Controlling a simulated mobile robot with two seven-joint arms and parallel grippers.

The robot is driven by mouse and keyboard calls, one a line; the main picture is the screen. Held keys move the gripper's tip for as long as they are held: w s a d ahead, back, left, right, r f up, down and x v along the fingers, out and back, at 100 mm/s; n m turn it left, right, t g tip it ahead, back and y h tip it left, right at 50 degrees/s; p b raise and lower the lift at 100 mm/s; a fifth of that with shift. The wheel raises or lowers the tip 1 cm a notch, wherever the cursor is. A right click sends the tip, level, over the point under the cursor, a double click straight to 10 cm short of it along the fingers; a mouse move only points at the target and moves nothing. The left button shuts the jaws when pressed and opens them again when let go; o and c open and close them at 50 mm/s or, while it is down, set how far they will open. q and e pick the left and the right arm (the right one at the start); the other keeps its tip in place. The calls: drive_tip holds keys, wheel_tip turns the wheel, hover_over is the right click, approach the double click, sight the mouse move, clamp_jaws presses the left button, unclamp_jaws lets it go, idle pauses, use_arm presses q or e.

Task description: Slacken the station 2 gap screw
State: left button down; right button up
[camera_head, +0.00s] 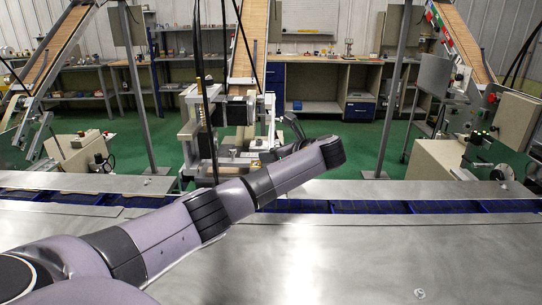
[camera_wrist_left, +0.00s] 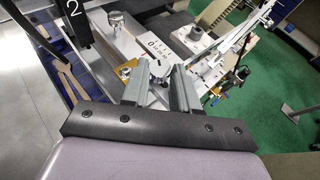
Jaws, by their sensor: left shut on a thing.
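The station 2 machine (camera_head: 225,125) stands mid-frame behind the blue conveyor in the head view. In the left wrist view a black plate with a white "2" (camera_wrist_left: 71,9) is at the upper left. A silver gap screw (camera_wrist_left: 159,68), beside a white scale plate (camera_wrist_left: 162,46) with a 0 and a red mark, sits between my left fingertips. My left gripper (camera_wrist_left: 157,76) is shut on it; its head is partly hidden by the fingers. In the head view my left arm reaches across to the machine, and the gripper (camera_head: 283,146) is small and partly hidden. My right gripper is not in view.
Another silver knob (camera_wrist_left: 115,22) stands on the machine left of the scale. The blue conveyor (camera_head: 400,207) runs across. Other machines (camera_head: 505,135) stand left and right; green floor lies behind.

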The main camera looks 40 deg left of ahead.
use_arm(q)
drive_tip(key=shift+w+n+g, duration=0.2)
drive_tip(key=shift+n+g, duration=1)
drive_tip(key=shift+g, duration=0.2)
drive_tip(key=c, duration=0.9)
unclamp_jaws()
drive_tip(key=shift+o, duration=0.2)
drive_tip(key=b+v, duration=0.1)
drive_tip(key=v, duration=0.6)
drive_tip(key=shift+d, duration=0.1)
